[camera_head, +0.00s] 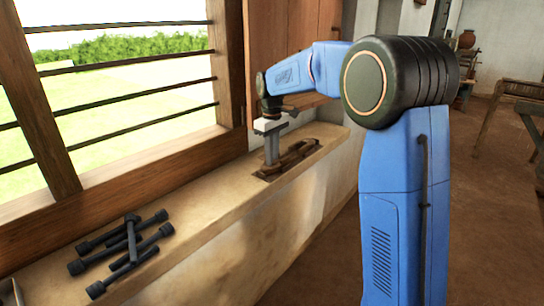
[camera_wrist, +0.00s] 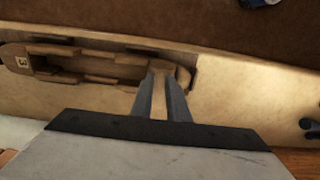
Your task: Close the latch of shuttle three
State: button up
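The shuttle marked 3 (camera_wrist: 75,62) is a brown wooden frame with a long opening and a wooden piece inside. It lies flat on the sill, and it also shows in the head view (camera_head: 299,153). My gripper (camera_head: 271,163) points down at the shuttle's near end. In the wrist view my gripper (camera_wrist: 164,76) has its fingertips at the shuttle's right end. A narrow tan strip shows between the fingers; I cannot tell whether it is a gripped part or the surface behind. The latch is not clearly distinguishable, and the fingers partly cover that end.
The sill (camera_head: 215,192) runs below a barred window (camera_head: 110,90). Several dark rods with thick ends (camera_head: 125,245) lie on its near part. The sill between them and the shuttle is clear. A wooden shutter (camera_head: 282,50) stands behind my arm. A wooden frame (camera_head: 522,90) stands at the right.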

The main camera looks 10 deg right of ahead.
grip_shut()
jog(key=m, duration=0.3)
jog(key=shift+m, duration=0.4)
jog(key=m, duration=0.4)
jog(key=shift+m, duration=0.3)
jog(key=m, duration=0.4)
jog(key=shift+m, duration=2.8)
